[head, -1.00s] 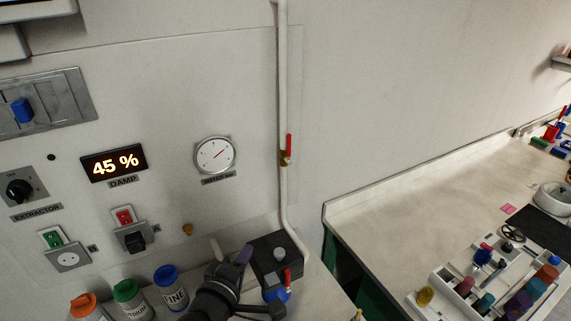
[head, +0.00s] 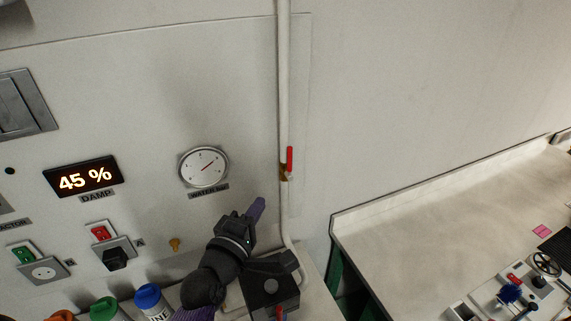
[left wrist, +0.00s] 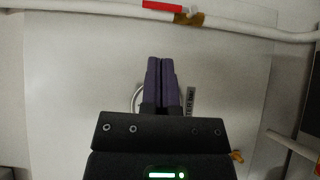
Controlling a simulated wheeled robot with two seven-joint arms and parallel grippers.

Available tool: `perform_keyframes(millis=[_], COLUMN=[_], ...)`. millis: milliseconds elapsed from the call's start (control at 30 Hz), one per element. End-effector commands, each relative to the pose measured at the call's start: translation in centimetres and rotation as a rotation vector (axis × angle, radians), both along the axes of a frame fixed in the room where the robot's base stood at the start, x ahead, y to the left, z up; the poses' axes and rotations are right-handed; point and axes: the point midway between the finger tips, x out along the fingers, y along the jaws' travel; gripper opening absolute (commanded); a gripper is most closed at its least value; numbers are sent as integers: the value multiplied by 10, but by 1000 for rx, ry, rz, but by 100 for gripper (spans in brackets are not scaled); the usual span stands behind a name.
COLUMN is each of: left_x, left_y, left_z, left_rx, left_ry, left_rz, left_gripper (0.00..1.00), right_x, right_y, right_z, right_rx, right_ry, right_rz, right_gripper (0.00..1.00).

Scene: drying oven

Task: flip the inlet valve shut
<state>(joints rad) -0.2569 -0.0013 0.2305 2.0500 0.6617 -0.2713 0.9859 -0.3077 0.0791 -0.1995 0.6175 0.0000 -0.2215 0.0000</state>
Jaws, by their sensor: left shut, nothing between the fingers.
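A valve with a red lever (head: 290,160) and a brass body (head: 284,172) sits on the white vertical pipe (head: 284,90). The lever points up, along the pipe. In the left wrist view the red lever (left wrist: 162,6) is at the top edge, partly cut off, beside the brass body (left wrist: 190,19). My left gripper (head: 258,206) is shut and empty, below and left of the valve, apart from it. Its purple fingers (left wrist: 160,62) point toward the pipe in the left wrist view. My right gripper is not in view.
A dark box (head: 270,295) stands under the pipe, with a red part at the bottom edge. The water gauge (head: 204,168) and the damp display (head: 84,176) are on the panel to the left. Capped bottles stand below. The wall right of the pipe is clear.

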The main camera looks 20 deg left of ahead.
Motion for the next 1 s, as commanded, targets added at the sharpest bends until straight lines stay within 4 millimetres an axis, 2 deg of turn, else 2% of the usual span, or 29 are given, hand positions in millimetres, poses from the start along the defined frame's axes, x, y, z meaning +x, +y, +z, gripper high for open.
perform_keyframes(millis=[400,600,767,1000], left_x=[87,120,131,133], left_y=[5,7,7,7], left_z=[1,0,0,1], left_rx=[1,1,1,1], left_ry=[-1,-1,0,0], left_rz=[-1,-1,-1,-1], left_gripper=[0,0,0,0], right_x=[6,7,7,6], right_y=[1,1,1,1], right_z=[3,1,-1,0], right_rx=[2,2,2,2], right_ry=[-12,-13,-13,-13], right_rz=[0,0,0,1], right_gripper=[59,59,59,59])
